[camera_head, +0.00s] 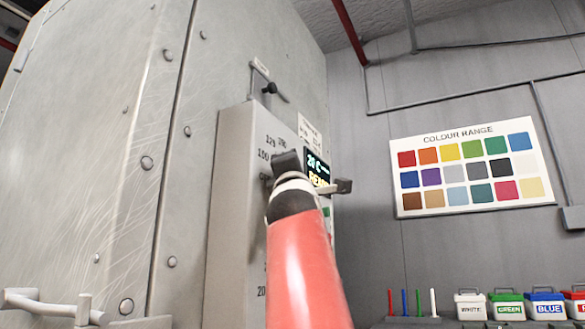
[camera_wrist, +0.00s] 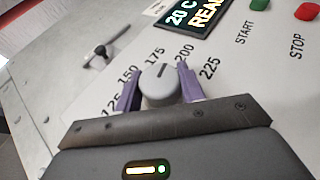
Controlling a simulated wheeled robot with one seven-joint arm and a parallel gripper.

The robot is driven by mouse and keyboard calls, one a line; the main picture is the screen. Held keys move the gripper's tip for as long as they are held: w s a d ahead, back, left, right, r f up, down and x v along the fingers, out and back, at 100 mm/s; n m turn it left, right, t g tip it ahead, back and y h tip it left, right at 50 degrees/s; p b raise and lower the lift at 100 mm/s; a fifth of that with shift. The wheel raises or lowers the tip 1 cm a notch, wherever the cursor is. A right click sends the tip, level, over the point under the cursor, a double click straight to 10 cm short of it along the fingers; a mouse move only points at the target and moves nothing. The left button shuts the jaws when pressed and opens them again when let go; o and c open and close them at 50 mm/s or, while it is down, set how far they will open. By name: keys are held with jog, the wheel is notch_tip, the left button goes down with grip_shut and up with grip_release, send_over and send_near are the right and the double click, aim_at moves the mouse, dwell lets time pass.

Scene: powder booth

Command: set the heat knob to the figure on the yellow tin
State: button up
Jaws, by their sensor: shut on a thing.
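The heat knob (camera_wrist: 159,84) is a grey round knob with a dark pointer line on its top. Figures from 125 to 225 curve around it. The line points up and slightly right, about between 175 and 200. My gripper (camera_wrist: 160,92) is shut on the knob, with one purple finger on each side of it. In the head view my gripper (camera_head: 314,174) is at the control panel (camera_head: 235,150), and my arm hides the knob and part of the scale. No yellow tin shows in either view.
A display (camera_wrist: 190,14) reads 20 C with more text cut off. A green START button (camera_wrist: 251,4) and red STOP button (camera_wrist: 307,12) are beside it. White (camera_head: 471,307), green (camera_head: 507,308) and blue (camera_head: 547,308) tins stand at lower right. A colour chart (camera_head: 470,167) hangs above.

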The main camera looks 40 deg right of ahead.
jog(key=shift+g, duration=0.4)
jog(key=o, duration=1)
jog(key=shift+m, duration=0.3)
jog(key=b+v, duration=0.6)
jog(key=v, duration=0.1)
jog(key=shift+s+a+f, duration=0.2)
jog(key=shift+s+a, duration=0.05)
